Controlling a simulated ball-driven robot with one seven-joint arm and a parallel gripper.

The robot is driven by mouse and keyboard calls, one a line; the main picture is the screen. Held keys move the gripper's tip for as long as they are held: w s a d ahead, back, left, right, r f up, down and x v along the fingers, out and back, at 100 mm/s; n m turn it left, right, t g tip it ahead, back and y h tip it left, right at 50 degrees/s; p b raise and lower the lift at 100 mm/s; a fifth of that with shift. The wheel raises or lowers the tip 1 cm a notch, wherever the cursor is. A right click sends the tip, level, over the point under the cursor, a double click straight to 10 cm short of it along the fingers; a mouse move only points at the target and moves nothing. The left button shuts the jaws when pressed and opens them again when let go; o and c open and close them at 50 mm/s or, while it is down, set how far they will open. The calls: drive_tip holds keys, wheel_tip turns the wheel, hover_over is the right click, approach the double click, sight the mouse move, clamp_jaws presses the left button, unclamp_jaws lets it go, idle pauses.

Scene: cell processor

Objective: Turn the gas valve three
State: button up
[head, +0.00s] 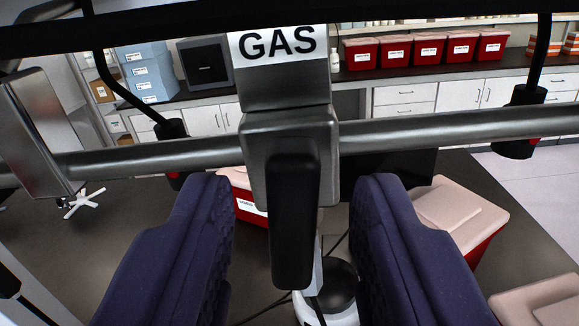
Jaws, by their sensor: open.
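The gas valve (288,160) is a grey metal block on a horizontal pipe, with a white label reading GAS (277,44) above it. Its black handle (294,225) hangs straight down from the block, in the middle of the head view. My gripper (293,230) is open, with one dark blue padded finger on each side of the handle. A gap shows between the handle and each finger. Whether the fingertips reach level with the handle in depth is hard to tell. No other labelled valve is readable in view.
A grey metal pipe (450,127) runs across the view at valve height. Black fittings (516,122) hang to its right and left. Behind it, red bins with pale lids (463,215) stand on a dark surface. Cabinets (404,97) and a counter with red boxes (378,53) are farther back.

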drive_tip(key=shift+w, duration=0.1)
clamp_jaws()
drive_tip(key=shift+f+n+b, duration=0.15)
drive_tip(key=shift+n+b, duration=0.45)
drive_tip(key=shift+b, duration=0.45)
drive_tip(key=shift+r, duration=0.2)
unclamp_jaws()
